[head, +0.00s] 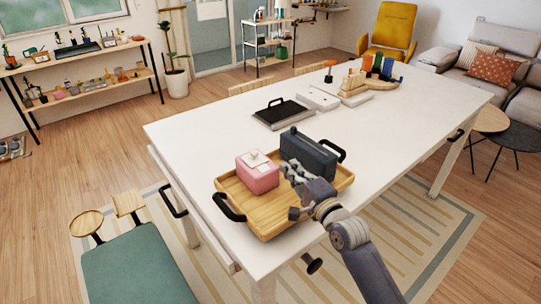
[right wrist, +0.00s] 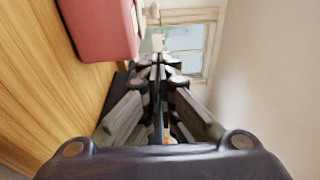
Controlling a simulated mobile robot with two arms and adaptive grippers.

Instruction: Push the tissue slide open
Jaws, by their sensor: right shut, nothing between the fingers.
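The pink tissue box (head: 259,177) stands on the wooden tray, with a pale slide piece (head: 255,158) and a small knob on its top. In the right wrist view the pink box (right wrist: 100,28) shows at the upper left, beside the fingers. My right gripper (head: 287,171) is shut and empty, just right of the box, over the tray. Its fingertips meet in the right wrist view (right wrist: 158,66). I cannot tell whether the fingers touch the box. My left gripper is not in view.
The wooden tray (head: 243,214) has black handles and sits at the white table's (head: 400,125) near edge. A dark grey caddy (head: 308,152) stands close behind my gripper. A black-topped tray (head: 283,113) and several coloured items lie farther back. The table's right side is clear.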

